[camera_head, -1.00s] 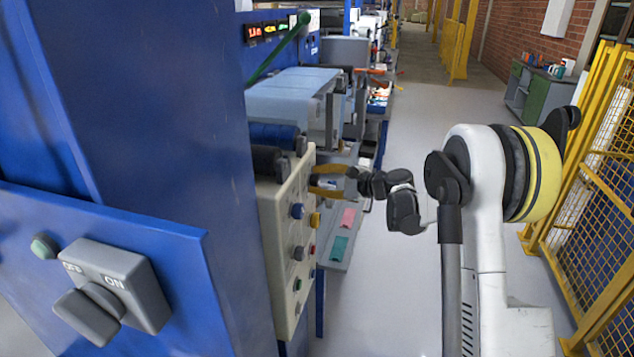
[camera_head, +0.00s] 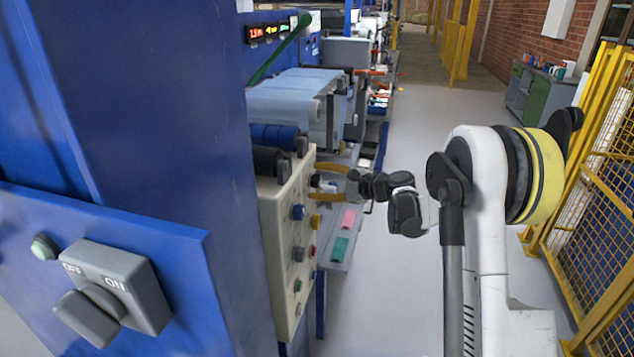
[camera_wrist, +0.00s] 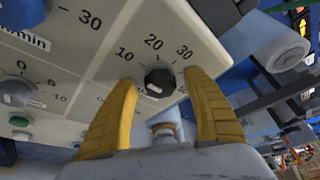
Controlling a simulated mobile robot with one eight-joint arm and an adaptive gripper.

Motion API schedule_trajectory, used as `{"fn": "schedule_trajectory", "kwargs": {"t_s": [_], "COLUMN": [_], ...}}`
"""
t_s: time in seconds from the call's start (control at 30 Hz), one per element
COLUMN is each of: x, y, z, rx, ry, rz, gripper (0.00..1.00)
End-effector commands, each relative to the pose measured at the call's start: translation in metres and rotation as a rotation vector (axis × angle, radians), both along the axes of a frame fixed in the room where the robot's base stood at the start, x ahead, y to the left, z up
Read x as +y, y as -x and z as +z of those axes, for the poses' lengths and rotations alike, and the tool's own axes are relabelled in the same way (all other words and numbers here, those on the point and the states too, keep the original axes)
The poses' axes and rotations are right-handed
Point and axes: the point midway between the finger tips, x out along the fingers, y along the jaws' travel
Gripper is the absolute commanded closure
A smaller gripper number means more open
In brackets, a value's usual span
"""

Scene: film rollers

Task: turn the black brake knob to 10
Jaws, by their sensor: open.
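The black brake knob (camera_wrist: 159,80) is on the cream control panel, with a printed scale of 10, 20 and 30 around it. In the wrist view its pale mark is at the lower left side; I cannot tell for sure which number it points to. My gripper (camera_wrist: 163,84) is open, with one yellow finger on each side of the knob and a gap to both. In the head view my gripper (camera_head: 317,179) faces the panel from the right, and the small dark knob (camera_head: 315,181) shows between the fingertips.
The cream panel (camera_head: 267,222) carries several other knobs and buttons, among them a blue knob (camera_head: 298,212) just below my fingers. Yellow fencing (camera_head: 590,210) stands at right; the aisle floor is clear.

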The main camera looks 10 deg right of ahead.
Motion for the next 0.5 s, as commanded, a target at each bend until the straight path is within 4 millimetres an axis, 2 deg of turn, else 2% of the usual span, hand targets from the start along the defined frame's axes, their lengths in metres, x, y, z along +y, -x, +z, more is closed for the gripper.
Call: {"fn": "schedule_trajectory", "kwargs": {"t_s": [0.17, 0.5], "x": [-0.019, -0.065], "y": [0.02, 0.071], "z": [0.007, 0.023], "rx": [-0.001, -0.001], "ry": [0.0, 0.0], "rz": [-0.003, -0.003], "gripper": [0.41, 0.41]}}
